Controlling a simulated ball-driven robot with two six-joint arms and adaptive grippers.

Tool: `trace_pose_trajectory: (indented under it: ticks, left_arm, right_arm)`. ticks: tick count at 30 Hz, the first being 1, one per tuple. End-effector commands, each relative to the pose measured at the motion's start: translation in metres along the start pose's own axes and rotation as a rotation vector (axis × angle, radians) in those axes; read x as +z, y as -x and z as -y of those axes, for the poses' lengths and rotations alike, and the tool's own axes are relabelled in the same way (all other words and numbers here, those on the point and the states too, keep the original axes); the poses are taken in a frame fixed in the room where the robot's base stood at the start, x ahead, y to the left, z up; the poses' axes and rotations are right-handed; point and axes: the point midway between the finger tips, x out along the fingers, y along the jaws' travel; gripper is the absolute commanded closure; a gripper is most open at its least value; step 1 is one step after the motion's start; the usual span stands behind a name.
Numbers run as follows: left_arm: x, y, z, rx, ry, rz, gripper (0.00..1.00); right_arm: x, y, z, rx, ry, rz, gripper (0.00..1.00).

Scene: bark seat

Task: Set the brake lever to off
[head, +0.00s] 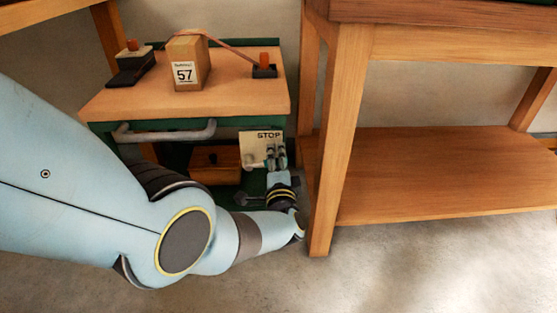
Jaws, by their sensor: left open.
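A small cart with a wooden top (130,101) and green frame stands at the left. On its lower front is a pale plate (250,147) marked STOP. My left gripper (276,154) is in front of the right part of this plate, with its fingers open and pointing up. My gripper covers part of the plate, and I cannot make out the brake lever or its position. I cannot tell whether the fingers touch anything. My right gripper is not in view.
A box (187,62) labelled 57 stands on the cart top under a strap, between two dark pieces with orange knobs. A grey handle (165,132) runs along the front. A wooden bench leg (338,140) stands close to the right of my left wrist. Front floor is clear.

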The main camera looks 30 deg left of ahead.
Motion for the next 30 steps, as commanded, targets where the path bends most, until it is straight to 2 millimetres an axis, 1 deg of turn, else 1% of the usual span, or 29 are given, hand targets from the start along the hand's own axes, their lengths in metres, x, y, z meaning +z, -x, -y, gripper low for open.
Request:
trace_pose_trajectory:
  ticks: [4,8,11,12,15,19,23,30]
  left_arm:
    - [0.0,0.004,-0.001,0.0,0.002,0.0,0.57]
    - [0.0,0.016,-0.001,0.001,0.003,-0.001,0.57]
    - [0.0,0.028,0.0,0.0,0.002,-0.001,0.57]
    - [0.0,0.037,-0.002,0.003,0.001,-0.001,0.57]
    - [0.0,0.054,-0.001,0.002,0.002,0.0,0.57]
    - [0.0,0.069,-0.001,0.001,0.001,0.0,0.57]
    - [-0.001,0.075,0.0,0.0,0.001,0.0,0.57]
    - [-0.001,0.075,-0.001,0.001,0.0,0.0,0.57]
  right_arm:
    - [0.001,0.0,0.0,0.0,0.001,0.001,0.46]
    - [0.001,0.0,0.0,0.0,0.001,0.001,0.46]
    - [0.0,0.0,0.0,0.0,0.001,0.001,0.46]
    - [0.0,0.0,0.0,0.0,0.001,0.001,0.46]
    - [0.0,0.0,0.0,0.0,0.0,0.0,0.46]
    - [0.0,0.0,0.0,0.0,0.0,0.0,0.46]
    - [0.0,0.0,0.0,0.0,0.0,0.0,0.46]
    - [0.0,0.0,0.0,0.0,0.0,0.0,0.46]
